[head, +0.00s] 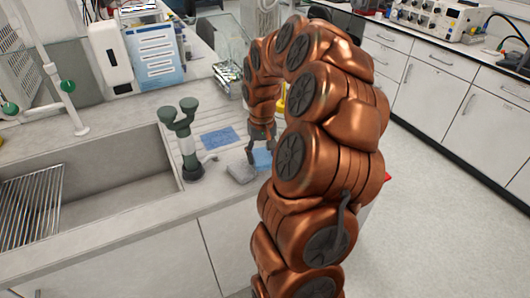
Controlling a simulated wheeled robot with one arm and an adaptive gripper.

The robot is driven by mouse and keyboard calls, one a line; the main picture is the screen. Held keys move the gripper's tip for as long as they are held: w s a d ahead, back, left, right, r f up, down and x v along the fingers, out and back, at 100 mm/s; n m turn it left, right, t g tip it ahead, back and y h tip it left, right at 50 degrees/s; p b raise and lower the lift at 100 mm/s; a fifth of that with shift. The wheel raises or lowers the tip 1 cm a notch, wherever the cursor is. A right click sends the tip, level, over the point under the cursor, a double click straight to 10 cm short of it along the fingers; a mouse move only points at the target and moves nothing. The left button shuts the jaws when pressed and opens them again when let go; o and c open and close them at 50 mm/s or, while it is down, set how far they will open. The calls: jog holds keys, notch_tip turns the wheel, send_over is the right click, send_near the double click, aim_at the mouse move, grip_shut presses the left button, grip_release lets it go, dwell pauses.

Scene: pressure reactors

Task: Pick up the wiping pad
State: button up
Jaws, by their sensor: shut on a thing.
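My gripper (259,153) reaches down over the counter to the right of the sink. It is shut on a small blue pad (263,160), which I take to be the wiping pad. My arm hides the pad's right side. I cannot tell whether the pad touches the counter. A second blue pad or cloth (220,138) lies flat on the ribbed drainboard, left of and behind my gripper. A pale grey block (241,172) sits on the counter just left of and in front of the held pad.
A glass container (232,60) and a blue-and-white box (161,55) stand behind. Open floor (440,215) lies right of my arm.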

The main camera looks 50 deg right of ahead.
jog(key=s+a+b, duration=0.1)
jog(key=s+a, duration=0.1)
jog(key=a, duration=0.3)
jog(key=s+a+r+b, duration=0.1)
jog(key=s+a, duration=0.2)
jog(key=a, duration=0.3)
jog(key=shift+s+a+b, duration=0.2)
jog(key=shift+s+b, duration=0.1)
jog(key=shift+b, duration=0.05)
jog(key=shift+o, duration=1)
jog(key=c, duration=0.3)
jog(key=shift+c, duration=0.4)
